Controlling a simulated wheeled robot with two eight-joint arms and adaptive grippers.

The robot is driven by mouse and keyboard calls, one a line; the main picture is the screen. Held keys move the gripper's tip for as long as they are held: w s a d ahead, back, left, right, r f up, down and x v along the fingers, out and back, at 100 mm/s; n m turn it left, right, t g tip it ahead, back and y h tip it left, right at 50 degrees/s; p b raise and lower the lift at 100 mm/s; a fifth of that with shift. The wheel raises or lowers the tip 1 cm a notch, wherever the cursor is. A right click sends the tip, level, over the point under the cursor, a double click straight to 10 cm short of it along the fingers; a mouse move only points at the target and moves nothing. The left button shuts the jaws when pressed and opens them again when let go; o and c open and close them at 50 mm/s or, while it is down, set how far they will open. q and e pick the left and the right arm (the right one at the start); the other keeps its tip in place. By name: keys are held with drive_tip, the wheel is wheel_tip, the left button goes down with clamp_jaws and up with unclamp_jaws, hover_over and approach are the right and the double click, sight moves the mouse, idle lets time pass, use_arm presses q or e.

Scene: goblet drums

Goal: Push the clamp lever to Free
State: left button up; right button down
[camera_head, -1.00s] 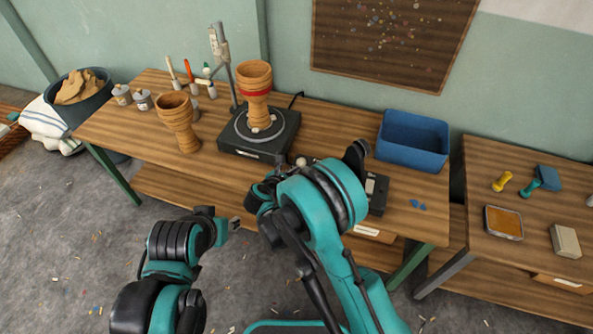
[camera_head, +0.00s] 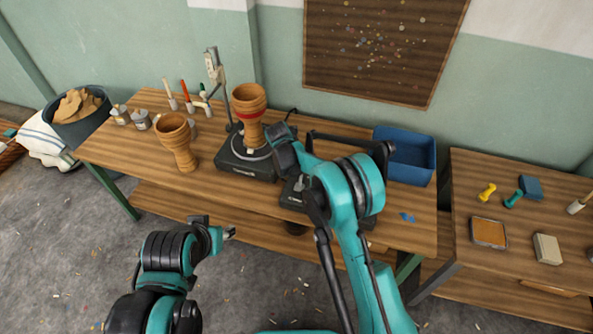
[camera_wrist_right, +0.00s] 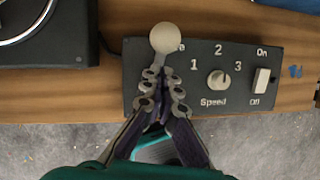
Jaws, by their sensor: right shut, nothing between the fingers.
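The clamp lever's pale round knob (camera_wrist_right: 165,38) shows at the top left of the dark control box (camera_wrist_right: 200,60) in the right wrist view. It covers most of a label, of which only a final "e" shows. My right gripper (camera_wrist_right: 163,72) is shut and empty, its tips just below the knob; I cannot tell whether they touch it. In the head view my right arm hides most of the control box (camera_head: 293,194) and the lever. My left gripper (camera_head: 230,232) is in front of the table; its finger opening is too small to tell.
The box also has a speed knob (camera_wrist_right: 217,80) and an On/Off switch (camera_wrist_right: 262,80). Left of it is the turntable (camera_head: 240,165) with a banded goblet drum (camera_head: 249,105). Another goblet drum (camera_head: 178,145) stands further left. A blue bin (camera_head: 410,165) is at the back right.

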drive_tip(key=shift+w+d+f, duration=0.15)
drive_tip(key=shift+w, duration=0.35)
drive_tip(key=shift+w+d, duration=0.1)
drive_tip(key=shift+w, duration=0.2)
use_arm(q)
drive_tip(key=shift+r, duration=0.1)
drive_tip(key=r+p, duration=0.2)
drive_tip(key=s+r+p, duration=0.1)
drive_tip(key=shift+s+d+r+p, duration=0.1)
drive_tip(key=shift+d+r+p, duration=0.2)
drive_tip(key=shift+d, duration=0.1)
use_arm(e)
drive_tip(key=s+a+v, duration=0.1)
drive_tip(key=v, duration=1.2)
drive_tip(key=shift+f, duration=0.25)
drive_tip(key=shift+d, duration=0.1)
